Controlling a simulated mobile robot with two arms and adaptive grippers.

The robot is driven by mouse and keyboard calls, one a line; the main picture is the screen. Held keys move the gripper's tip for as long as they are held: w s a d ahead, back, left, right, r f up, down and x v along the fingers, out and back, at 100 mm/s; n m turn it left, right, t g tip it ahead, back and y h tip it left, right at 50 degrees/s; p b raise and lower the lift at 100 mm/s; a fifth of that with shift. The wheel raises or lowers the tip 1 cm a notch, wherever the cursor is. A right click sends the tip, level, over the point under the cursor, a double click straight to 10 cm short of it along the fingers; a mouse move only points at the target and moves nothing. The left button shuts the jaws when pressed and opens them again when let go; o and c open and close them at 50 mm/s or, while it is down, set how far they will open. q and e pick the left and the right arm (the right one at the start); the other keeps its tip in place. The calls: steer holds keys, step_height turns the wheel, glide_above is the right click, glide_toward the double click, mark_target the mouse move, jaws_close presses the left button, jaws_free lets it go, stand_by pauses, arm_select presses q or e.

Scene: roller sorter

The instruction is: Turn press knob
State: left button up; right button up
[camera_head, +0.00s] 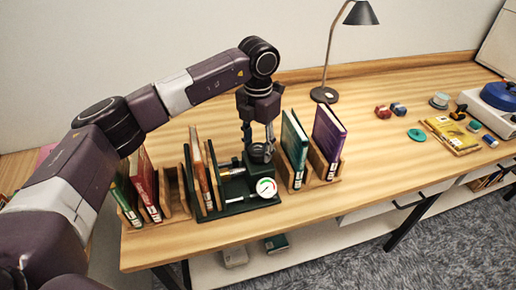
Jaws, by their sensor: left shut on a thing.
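The press (238,207) is a dark green device on the table, between upright books. It has a round white gauge (266,187) with a coloured scale at its front right. Its black round knob (261,154) stands on top, behind the gauge. My left gripper (258,143) comes down from above and is shut on the knob, its fingers partly hiding it. My right gripper is not in view.
Wooden racks with upright books stand close on both sides of the press, including a red book (146,184) and a purple book (329,136). A desk lamp (325,94) stands behind. A yellow packet (452,135) and small items lie at right. The table middle right is clear.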

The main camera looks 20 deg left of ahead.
mark_target(258, 149)
arm_select(q)
steer(key=shift+s+f, duration=0.15)
steer(key=shift+f, duration=0.05)
stand_by(0.3)
steer(key=o, duration=1.2)
steer(key=shift+c, duration=0.2)
step_height(258, 149, up, 12)
